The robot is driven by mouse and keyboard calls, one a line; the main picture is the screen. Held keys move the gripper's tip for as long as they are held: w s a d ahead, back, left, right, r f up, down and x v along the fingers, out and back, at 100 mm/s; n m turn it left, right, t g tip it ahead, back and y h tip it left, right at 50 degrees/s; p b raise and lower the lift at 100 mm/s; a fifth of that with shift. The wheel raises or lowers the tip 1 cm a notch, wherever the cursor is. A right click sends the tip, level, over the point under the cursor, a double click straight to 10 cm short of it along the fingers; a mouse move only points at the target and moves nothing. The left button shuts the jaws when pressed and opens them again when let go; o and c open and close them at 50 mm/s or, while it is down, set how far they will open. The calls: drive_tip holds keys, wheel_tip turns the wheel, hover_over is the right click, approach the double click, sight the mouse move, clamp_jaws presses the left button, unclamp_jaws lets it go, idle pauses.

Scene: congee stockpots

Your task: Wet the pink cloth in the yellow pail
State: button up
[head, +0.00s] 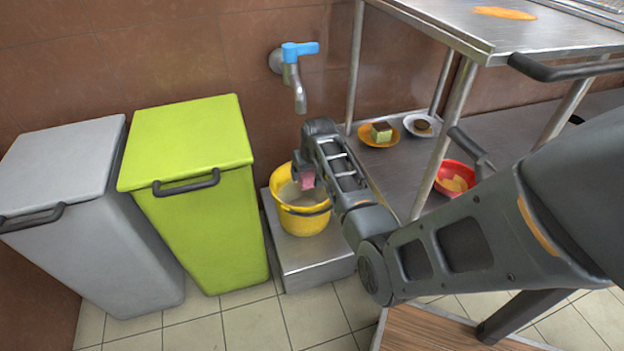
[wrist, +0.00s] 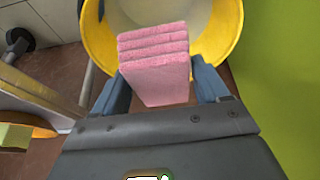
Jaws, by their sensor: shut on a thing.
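The yellow pail (head: 304,221) stands on a low metal block below the tap in the head view, with greyish liquid inside. The pink cloth (head: 308,180) shows as a small patch at the pail's mouth. In the wrist view the folded pink cloth (wrist: 155,62) sits between the two fingers of my gripper (wrist: 160,85), which is shut on it. The yellow pail (wrist: 232,32) lies beyond the cloth there. The cloth overlaps the pail's rim and opening in that view. I cannot tell whether the cloth touches the liquid.
A blue-handled tap (head: 298,70) is on the wall above the pail. A lime-green bin (head: 200,220) and a grey bin (head: 90,220) stand to the left. A metal shelf unit (head: 400,160) with plates and a red bowl (head: 455,178) stands to the right.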

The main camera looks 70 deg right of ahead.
drive_tip(key=shift+w+d+f+b, duration=0.25)
drive_tip(key=shift+w+f+b, duration=0.05)
drive_tip(key=shift+w+b, duration=0.05)
wheel_tip(320, 180, down, 13)
drive_tip(key=b, duration=0.7)
drive_tip(key=shift+r, duration=0.2)
idle(1.3)
wheel_tip(320, 180, up, 15)
drive_tip(key=p, duration=1.4)
idle(1.2)
